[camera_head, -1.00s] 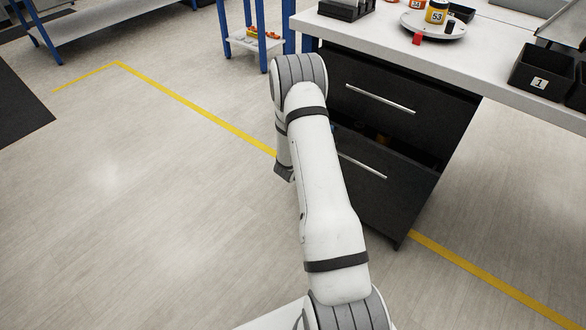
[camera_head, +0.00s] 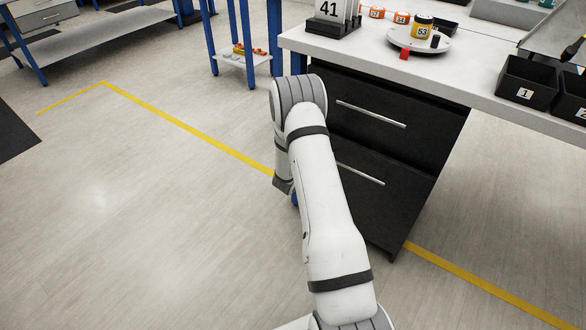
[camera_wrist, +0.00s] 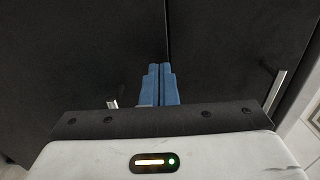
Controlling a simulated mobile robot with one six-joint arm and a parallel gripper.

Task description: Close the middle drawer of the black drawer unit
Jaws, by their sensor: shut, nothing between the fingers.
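The black drawer unit (camera_head: 425,110) stands under the white worktop. Two drawer fronts with silver bar handles show in the head view, an upper front (camera_head: 385,85) and a lower front (camera_head: 385,205). The lower front now looks flush with the upper one, with only a thin seam between them. My arm hides their left part. In the wrist view, my gripper (camera_wrist: 160,68) is shut and empty, its blue fingertips close to the black fronts near the seam. I cannot tell if they touch. A handle (camera_wrist: 275,92) shows at the right.
The worktop (camera_head: 460,75) above holds a round tray (camera_head: 400,40) with a jar, black bins (camera_head: 525,85) and a stand marked 41 (camera_head: 330,25). A blue-framed rack (camera_head: 215,50) stands behind. The floor to the left is clear, crossed by a yellow line (camera_head: 190,133).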

